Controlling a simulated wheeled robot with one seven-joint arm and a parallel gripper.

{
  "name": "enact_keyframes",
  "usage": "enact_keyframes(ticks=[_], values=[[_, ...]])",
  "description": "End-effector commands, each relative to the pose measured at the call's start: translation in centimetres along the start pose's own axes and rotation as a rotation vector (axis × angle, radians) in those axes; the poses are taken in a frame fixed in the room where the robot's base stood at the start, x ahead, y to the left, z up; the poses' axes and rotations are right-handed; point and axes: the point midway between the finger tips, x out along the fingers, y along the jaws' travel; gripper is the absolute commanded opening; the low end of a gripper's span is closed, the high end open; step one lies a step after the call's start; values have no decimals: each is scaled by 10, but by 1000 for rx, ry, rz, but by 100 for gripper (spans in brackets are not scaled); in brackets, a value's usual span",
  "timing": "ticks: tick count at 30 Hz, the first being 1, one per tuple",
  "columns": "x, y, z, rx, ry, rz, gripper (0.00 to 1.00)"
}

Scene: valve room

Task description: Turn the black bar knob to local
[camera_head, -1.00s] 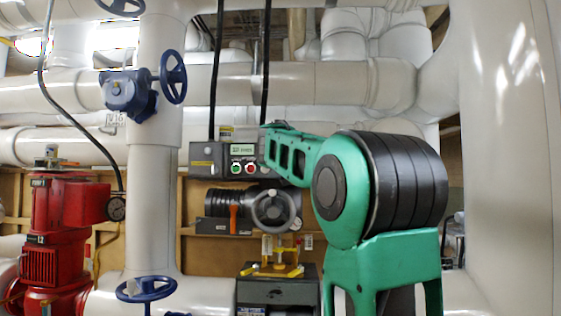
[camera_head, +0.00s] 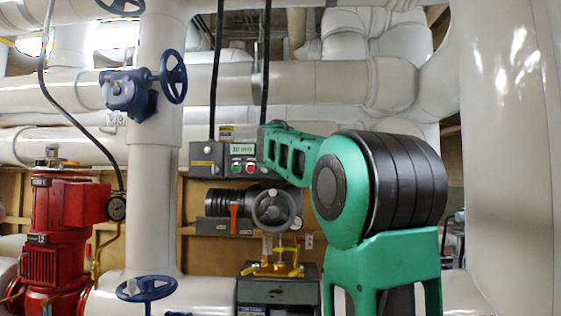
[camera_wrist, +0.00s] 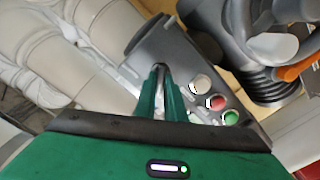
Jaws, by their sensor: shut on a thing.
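The grey control box (camera_head: 207,160) hangs in the middle of the head view, with a small lit display and red and green buttons on its front. My arm covers its right end, and my gripper is hidden there. In the wrist view my gripper (camera_wrist: 161,78) has its two green fingers close together at the face of the control box (camera_wrist: 172,48), beside the white, red and green buttons. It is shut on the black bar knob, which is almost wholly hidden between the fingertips. I cannot tell which mark the knob points to.
A grey handwheel (camera_head: 273,208) and a small orange lever (camera_head: 233,218) sit just below the box. Blue handwheels (camera_head: 173,78) and a red pump (camera_head: 55,230) stand to the left. Large white pipes surround the space.

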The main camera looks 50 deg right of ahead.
Motion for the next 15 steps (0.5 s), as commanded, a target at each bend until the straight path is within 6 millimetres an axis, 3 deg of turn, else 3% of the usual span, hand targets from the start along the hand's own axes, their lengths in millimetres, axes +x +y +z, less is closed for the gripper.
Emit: enact_keyframes(ticks=[15], values=[[0,-7,-3,-341,8,-8,0]])
